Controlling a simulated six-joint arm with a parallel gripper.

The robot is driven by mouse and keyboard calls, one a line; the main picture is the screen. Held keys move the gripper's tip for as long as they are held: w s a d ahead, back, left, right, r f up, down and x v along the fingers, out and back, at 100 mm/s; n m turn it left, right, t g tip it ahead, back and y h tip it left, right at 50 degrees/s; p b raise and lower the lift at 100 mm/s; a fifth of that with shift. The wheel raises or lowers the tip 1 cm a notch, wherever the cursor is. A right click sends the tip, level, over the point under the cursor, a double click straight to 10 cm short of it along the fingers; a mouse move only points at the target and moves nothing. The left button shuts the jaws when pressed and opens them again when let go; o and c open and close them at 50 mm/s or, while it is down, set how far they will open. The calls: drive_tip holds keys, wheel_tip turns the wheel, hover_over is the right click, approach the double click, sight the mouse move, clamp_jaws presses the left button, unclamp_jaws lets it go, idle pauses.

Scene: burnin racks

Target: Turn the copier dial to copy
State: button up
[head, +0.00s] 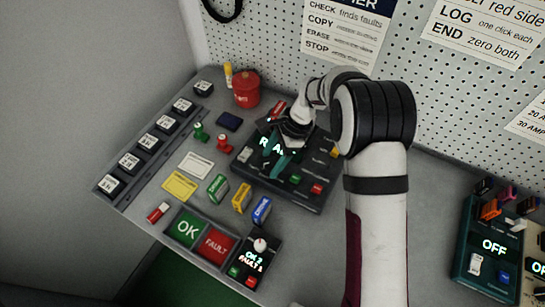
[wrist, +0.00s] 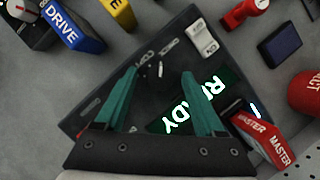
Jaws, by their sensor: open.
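The copier (head: 262,175) is a dark box on the bench with a lit display reading READY (wrist: 205,100), partly covered by my gripper. My gripper (head: 277,160) is over the copier, its teal fingers pointing down at it. In the wrist view my gripper (wrist: 160,72) is open, fingertips apart, with small pale marks on the copier's dark face between them. I cannot clearly make out the dial or its setting. A red block marked MASTER (wrist: 262,135) sits at the copier's edge, beside the right finger.
Green, yellow and blue DRIVE (head: 261,209) blocks stand in front of the copier. Green OK (head: 187,229) and red FAULT (head: 215,245) areas lie at the front edge. A red canister (head: 246,90) stands behind left. A teal unit reading OFF (head: 490,250) is at right.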

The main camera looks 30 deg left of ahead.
clamp_jaws()
drive_tip(key=shift+n, duration=0.3)
drive_tip(key=n+h, duration=0.1)
drive_tip(key=n, duration=0.2)
drive_tip(key=shift+w+a+n+g, duration=0.1)
drive_tip(key=shift+n+g, duration=0.3)
drive_tip(key=shift+a+n+h, duration=0.1)
drive_tip(key=shift+n+h, duration=0.9)
drive_tip(key=shift+n, duration=1.2)
